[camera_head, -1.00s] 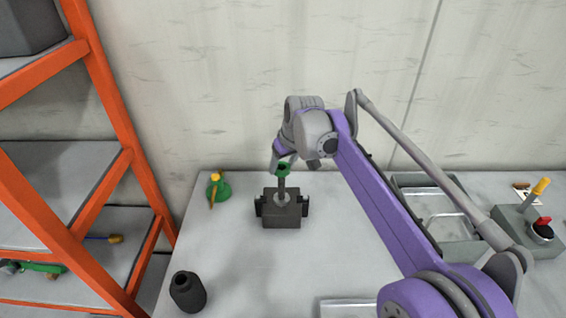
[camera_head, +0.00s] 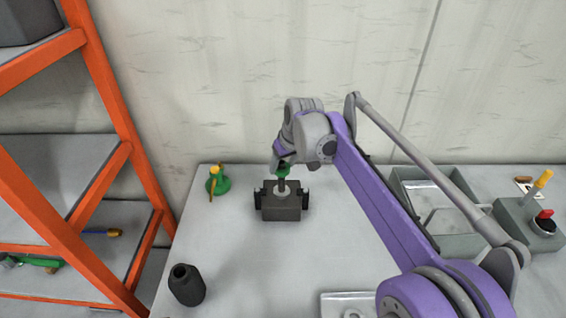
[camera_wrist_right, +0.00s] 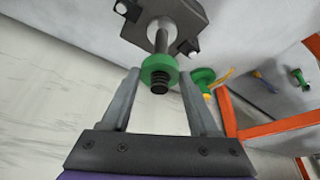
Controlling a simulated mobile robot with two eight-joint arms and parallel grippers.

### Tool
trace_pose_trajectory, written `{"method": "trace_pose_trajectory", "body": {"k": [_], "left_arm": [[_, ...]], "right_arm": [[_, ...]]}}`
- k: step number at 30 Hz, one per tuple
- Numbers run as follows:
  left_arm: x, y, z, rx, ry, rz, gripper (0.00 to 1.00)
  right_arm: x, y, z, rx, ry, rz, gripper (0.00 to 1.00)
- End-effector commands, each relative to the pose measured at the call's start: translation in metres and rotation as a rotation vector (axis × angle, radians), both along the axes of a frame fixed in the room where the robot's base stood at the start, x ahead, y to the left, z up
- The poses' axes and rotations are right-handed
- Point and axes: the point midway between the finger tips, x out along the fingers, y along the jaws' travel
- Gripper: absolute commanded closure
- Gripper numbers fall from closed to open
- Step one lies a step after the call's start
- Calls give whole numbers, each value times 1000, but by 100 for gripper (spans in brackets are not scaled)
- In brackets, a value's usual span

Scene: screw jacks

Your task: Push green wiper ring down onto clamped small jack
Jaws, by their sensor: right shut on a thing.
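The small jack, a grey screw (camera_head: 282,187) with a round base, stands upright in a dark clamp block (camera_head: 281,207) on the table. The green wiper ring (camera_head: 284,170) is around the upper part of the screw, above the base. In the right wrist view the ring (camera_wrist_right: 158,68) has the dark threaded screw end (camera_wrist_right: 159,87) sticking out through it. My right gripper (camera_head: 283,167) is shut on the ring from above, and its two fingers also show in the right wrist view (camera_wrist_right: 157,78). The fingers partly hide the ring in the head view. My left gripper is not in view.
A green jack with an orange bar (camera_head: 218,183) stands at the back left of the table. A black bottle-like part (camera_head: 187,286) stands front left. Grey trays (camera_head: 437,252) and a control box (camera_head: 530,228) are at right. An orange shelf rack (camera_head: 121,130) stands left.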

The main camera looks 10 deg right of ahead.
Motion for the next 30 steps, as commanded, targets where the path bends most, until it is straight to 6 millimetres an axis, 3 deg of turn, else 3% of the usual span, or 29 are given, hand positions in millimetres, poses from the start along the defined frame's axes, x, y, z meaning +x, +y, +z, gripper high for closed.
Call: {"method": "trace_pose_trajectory", "body": {"k": [30], "left_arm": [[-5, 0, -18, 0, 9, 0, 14]], "right_arm": [[0, 0, -32, 0, 0, 0, 91]]}}
